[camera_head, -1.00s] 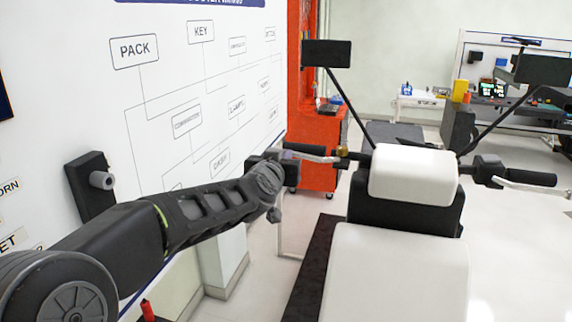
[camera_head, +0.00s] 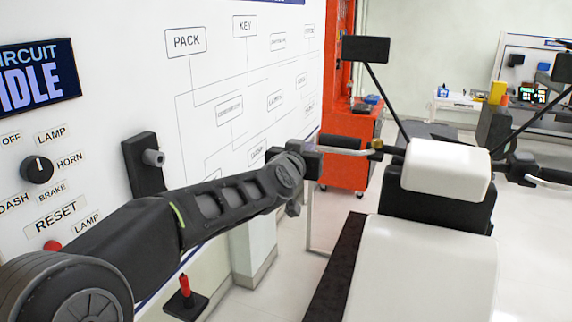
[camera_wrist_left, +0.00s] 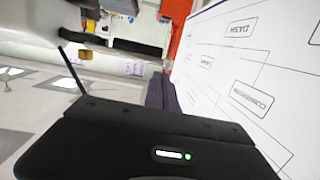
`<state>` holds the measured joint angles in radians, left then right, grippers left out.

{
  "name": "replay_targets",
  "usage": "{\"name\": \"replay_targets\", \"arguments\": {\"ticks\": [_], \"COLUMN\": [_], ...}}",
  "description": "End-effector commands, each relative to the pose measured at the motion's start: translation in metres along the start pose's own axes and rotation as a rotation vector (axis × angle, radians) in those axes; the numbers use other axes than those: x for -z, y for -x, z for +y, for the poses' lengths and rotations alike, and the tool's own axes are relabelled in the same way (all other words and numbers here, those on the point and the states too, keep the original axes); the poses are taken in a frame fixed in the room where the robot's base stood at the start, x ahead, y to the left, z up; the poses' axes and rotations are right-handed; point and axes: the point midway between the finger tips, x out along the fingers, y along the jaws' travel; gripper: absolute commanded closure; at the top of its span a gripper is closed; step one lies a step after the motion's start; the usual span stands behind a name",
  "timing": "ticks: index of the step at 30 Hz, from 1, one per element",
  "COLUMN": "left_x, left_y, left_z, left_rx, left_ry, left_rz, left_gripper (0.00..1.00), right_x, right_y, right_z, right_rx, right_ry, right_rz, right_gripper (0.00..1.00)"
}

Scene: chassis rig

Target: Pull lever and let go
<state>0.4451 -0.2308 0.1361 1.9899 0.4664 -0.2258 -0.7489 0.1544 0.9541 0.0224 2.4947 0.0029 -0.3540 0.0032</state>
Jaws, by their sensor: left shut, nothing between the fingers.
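The handlebar's left side has a black grip (camera_head: 342,142) and a silver lever (camera_head: 345,152) below it, in the head view. My left gripper (camera_head: 308,158) is at the outer end of this grip and lever, beside the wall panel. It is shut with nothing held. Its fingertips are mostly hidden by my wrist, so I cannot tell whether they touch the lever. The left wrist view shows dark gripper housing (camera_wrist_left: 150,140) across the bottom. A second silver lever (camera_head: 550,182) is on the right handlebar. My right gripper is not in view.
The white wall panel (camera_head: 215,75) runs close along my left arm, with a black bracket (camera_head: 143,165), a rotary knob (camera_head: 37,169) and an IDLE display (camera_head: 40,75). The white seat (camera_head: 425,265) is at right. A red cabinet (camera_head: 350,155) stands behind the handlebar.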

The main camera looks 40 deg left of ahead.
Motion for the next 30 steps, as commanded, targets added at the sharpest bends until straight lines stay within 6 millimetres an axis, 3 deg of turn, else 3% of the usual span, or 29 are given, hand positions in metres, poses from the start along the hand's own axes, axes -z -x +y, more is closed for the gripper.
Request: {"name": "replay_targets", "arguments": {"ticks": [12,30], "left_x": [-0.003,-0.003], "left_y": [0.068,0.076], "left_z": [-0.02,-0.022], "left_rx": [0.0,-0.003], "left_ry": [-0.001,0.0], "left_rz": [-0.003,-0.006], "left_gripper": [1.0,1.0], "right_x": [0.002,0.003], "right_y": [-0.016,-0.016], "right_z": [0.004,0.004], "right_rx": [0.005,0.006], "right_ry": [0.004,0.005], "right_rz": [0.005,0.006], "right_gripper": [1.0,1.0]}}
